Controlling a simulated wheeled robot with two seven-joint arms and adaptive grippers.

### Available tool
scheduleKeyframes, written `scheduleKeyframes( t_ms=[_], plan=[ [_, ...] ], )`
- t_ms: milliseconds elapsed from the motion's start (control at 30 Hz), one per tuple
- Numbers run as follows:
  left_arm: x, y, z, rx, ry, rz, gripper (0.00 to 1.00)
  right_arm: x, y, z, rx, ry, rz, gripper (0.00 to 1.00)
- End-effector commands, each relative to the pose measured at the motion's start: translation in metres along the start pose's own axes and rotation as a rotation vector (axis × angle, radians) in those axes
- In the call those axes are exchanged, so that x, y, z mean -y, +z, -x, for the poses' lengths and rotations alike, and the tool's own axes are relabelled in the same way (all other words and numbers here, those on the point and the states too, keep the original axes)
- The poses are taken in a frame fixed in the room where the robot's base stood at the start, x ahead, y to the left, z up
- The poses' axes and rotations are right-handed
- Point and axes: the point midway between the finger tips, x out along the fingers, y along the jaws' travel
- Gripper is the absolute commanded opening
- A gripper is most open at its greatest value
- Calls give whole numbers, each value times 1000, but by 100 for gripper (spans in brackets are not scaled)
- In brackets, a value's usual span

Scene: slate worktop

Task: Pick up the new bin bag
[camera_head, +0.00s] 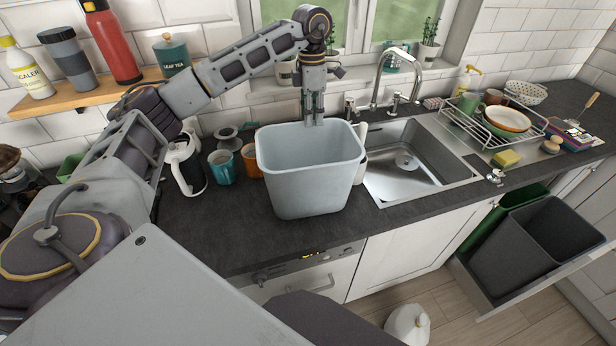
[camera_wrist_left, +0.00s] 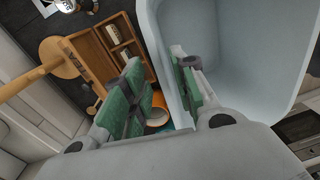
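A white knotted bag (camera_head: 408,325) sits on the floor at the bottom of the head view, partly cut off. I cannot tell whether it is the new bin bag, and no other bag is clear. A pale blue-grey bin (camera_head: 308,178) stands upright on the worktop. Its wall and inside fill the upper right of the left wrist view (camera_wrist_left: 225,60). My left gripper (camera_head: 314,121) points down at the bin's far rim. In the left wrist view its fingers (camera_wrist_left: 160,85) are apart, with the bin's wall showing between them; contact cannot be told. My right gripper is not in view.
The sink (camera_head: 405,160) and a dish rack (camera_head: 490,122) are right of the bin. Teal (camera_head: 222,168) and orange (camera_head: 251,160) mugs and a white kettle (camera_head: 187,165) stand left of it. A pulled-out drawer holds a dark bin (camera_head: 520,250). Worktop in front of the bin is narrow.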

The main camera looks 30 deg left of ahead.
Motion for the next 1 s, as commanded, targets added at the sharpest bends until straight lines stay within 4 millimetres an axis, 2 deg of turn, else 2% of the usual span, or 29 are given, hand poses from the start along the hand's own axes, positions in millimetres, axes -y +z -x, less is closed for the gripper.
scheduleKeyframes(
  t_ms=[133, 567, 1000],
  plan=[
    [0, 0, -9, 0, 0, 1, 28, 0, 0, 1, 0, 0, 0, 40],
    [0, 0, -12, -1, 0, 1, 28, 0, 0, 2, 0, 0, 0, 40],
    [4, 0, -53, -1, -2, 1, 28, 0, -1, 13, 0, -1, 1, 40]
  ],
)
